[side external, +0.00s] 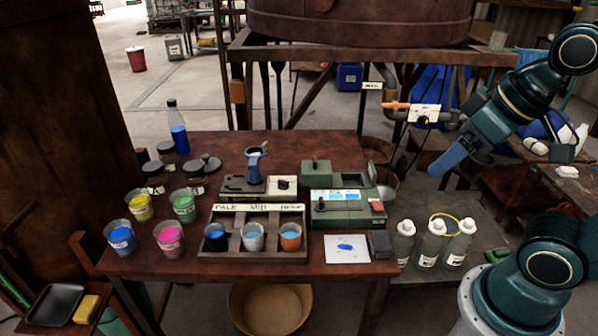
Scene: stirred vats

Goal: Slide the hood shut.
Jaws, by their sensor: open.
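A green bench instrument (345,208) stands at the right of the brown table, with a small lit display and a red button on its front. A raised green block (317,172) sits at its back left and looks like the hood; at this size I cannot tell how far along it stands. My gripper (447,159) hangs in the air right of the instrument, apart from it, its jaws pointing down and left. It is open and I see nothing in it. The jaws are seen edge-on, so the gap hardly shows.
A wooden rack (255,246) with several cups stands left of the instrument. A white card (346,249) with a blue smear lies in front. White bottles (431,243) stand on the right. A pipe with a valve (423,115) is behind.

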